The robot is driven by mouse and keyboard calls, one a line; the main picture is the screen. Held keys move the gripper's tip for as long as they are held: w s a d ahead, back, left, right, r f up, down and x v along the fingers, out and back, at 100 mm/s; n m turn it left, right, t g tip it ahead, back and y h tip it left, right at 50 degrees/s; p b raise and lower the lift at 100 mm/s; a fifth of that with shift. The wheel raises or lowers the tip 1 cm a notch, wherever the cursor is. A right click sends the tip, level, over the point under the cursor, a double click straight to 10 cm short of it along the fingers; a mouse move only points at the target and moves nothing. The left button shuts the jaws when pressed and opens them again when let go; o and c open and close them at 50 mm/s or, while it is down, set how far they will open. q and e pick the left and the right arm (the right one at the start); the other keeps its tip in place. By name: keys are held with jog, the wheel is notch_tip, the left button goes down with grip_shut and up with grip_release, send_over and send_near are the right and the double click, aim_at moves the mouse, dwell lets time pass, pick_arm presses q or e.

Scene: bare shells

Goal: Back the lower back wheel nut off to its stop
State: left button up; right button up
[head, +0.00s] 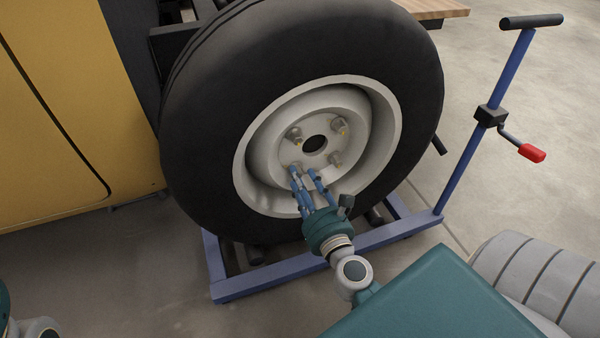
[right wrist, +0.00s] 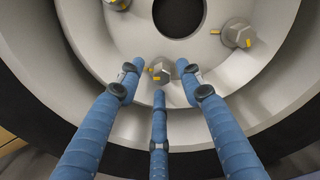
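The black-tyred wheel (head: 415,75) has a pale rim (head: 245,165) and grey hex nuts around a dark centre hole. The lower left nut (right wrist: 162,66) lies between the fingertips of my right gripper (head: 303,171); in the head view the fingers partly hide it. In the right wrist view, the three blue fingers of this gripper (right wrist: 160,72) are spread around the nut, with small gaps at the sides. Yellow marks show on the nut and beside it. The lower right nut (head: 334,158) is uncovered. My left gripper is out of the head view; only arm parts show at bottom left.
The wheel stands at a blue wheel dolly (head: 270,285) with an upright post (head: 465,165) and a red-handled crank (head: 532,153) on the right. A yellow vehicle body (head: 70,130) is at left. The concrete floor at right is mostly clear.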

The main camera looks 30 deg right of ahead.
jog(key=shift+x, duration=0.8)
grip_shut()
